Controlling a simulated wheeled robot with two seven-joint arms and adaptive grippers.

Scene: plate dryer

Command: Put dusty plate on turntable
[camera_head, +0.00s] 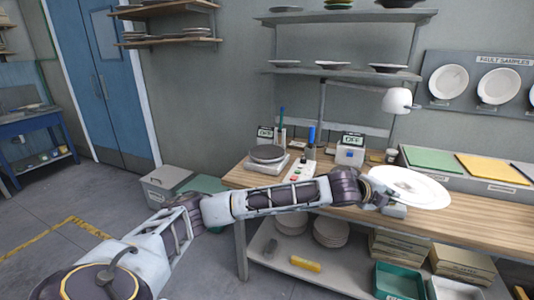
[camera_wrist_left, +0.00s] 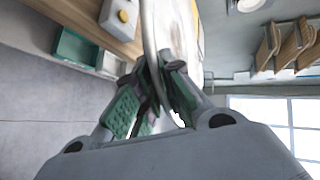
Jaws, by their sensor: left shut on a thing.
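My left gripper (camera_head: 384,189) is shut on the rim of a white plate (camera_head: 415,186), held above the right part of the workbench. In the left wrist view the green-padded fingers (camera_wrist_left: 157,82) pinch the plate (camera_wrist_left: 150,30), which shows nearly edge-on there. I cannot make out dust on it. The turntable (camera_head: 267,152), a dark round disc on a white base, sits on the bench's left end, well left of the held plate. Nothing lies on the disc. My right gripper is not in view.
Stacked plates (camera_head: 331,232) and bins (camera_head: 398,281) are on the lower shelf.

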